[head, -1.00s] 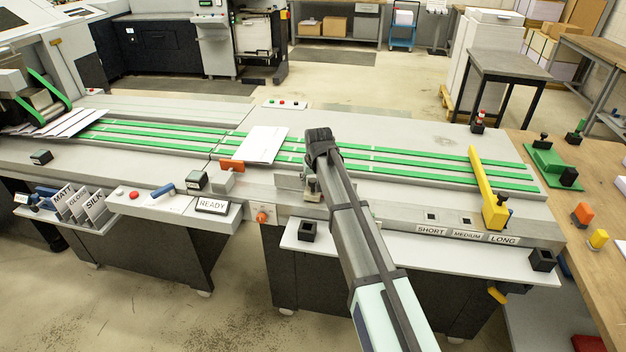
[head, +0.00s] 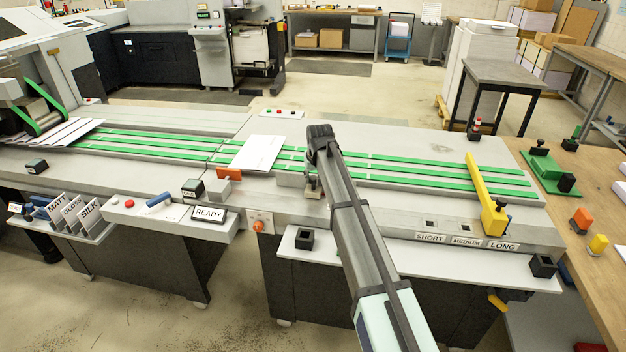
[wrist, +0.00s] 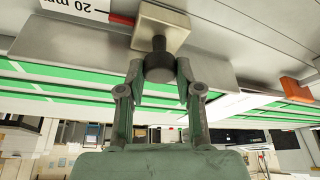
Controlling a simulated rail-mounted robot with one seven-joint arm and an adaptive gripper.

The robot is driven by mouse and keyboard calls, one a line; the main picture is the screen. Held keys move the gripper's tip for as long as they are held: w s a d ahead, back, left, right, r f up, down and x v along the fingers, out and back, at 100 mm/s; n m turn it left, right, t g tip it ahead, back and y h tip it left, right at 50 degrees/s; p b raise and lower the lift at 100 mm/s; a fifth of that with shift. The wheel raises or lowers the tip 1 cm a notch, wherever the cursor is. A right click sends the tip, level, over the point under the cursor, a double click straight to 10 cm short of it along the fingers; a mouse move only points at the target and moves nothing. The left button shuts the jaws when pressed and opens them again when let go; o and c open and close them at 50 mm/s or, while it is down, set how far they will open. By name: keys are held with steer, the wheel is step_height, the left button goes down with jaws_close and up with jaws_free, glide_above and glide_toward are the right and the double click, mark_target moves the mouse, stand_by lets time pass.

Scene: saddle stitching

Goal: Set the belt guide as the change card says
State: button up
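The yellow belt guide (head: 482,190) lies across the right end of the green belts, its near end above the LONG label (head: 503,246). SHORT (head: 430,237) and MEDIUM (head: 466,242) labels stand to its left. My gripper (wrist: 160,68) is away from the guide, at a metal block (wrist: 162,28) with a dark round knob (wrist: 159,68) at the front of the belt bed. Its two fingers stand on either side of the knob; whether they touch it is unclear. A red pointer beside the block is near a "20 mm" mark. I cannot identify a readable change card.
A white signature (head: 258,152) lies on the belts left of my arm. MATT, GLOSS and SILK plates (head: 75,208) and a READY display (head: 208,215) stand at front left. Black holders (head: 303,238) sit on the front shelf. A wooden table (head: 585,215) is at right.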

steer(key=o, duration=0.4)
steer(key=shift+w, duration=0.35)
steer(key=shift+s, duration=0.1)
steer(key=shift+s+r, duration=0.1)
steer(key=shift+r, duration=0.15)
steer(key=v, duration=1.1)
steer(key=shift+s+d+r, duration=0.1)
steer(key=shift+s+r, duration=0.1)
steer(key=shift+r, duration=0.05)
